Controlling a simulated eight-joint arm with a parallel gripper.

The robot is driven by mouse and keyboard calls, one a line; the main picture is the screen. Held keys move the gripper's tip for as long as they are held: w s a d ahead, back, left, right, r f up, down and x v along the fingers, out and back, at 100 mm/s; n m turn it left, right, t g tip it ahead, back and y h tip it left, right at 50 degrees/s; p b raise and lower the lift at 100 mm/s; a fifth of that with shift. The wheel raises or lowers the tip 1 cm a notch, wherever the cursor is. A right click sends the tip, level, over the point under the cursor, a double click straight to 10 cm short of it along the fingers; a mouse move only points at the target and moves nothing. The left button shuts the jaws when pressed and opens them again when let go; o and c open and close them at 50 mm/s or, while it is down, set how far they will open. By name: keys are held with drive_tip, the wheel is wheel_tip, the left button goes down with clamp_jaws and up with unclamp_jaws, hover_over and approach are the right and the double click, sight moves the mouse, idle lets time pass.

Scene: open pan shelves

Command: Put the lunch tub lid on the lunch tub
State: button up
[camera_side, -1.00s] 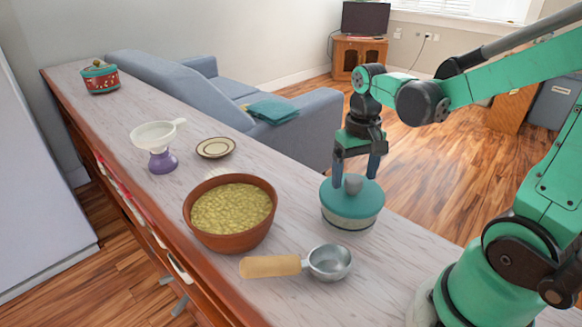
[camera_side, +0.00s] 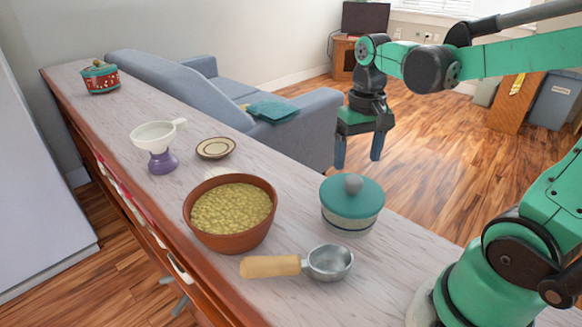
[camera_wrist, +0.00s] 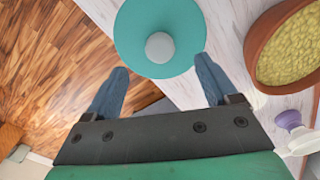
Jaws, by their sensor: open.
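The lunch tub lid (camera_side: 352,194) is a teal disc with a grey round knob. It sits level on top of the lunch tub (camera_side: 349,219), a pale round tub with a dark band, on the counter. My gripper (camera_side: 358,166) is open and empty, raised above and behind the lid, apart from it. In the wrist view the lid (camera_wrist: 160,36) shows from above, past the two blue fingertips of my gripper (camera_wrist: 162,76). The tub is hidden under the lid in that view.
A brown bowl of yellow food (camera_side: 230,239) stands left of the tub. A scoop with a wooden handle (camera_side: 270,266) lies in front. A funnel on a purple base (camera_side: 158,148), a small plate (camera_side: 216,148) and a red pot (camera_side: 100,78) stand farther along the counter (camera_side: 300,185).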

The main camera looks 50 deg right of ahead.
drive_tip(key=shift+r, duration=1.45)
wheel_tip(320, 180, up, 5)
drive_tip(key=w+a+f+n+t, duration=0.1)
drive_tip(key=a+f+n+t, duration=0.4)
drive_tip(key=a+f+t, duration=0.2)
drive_tip(key=shift+a+f, duration=0.15)
drive_tip(key=shift+a, duration=0.7)
idle(1.2)
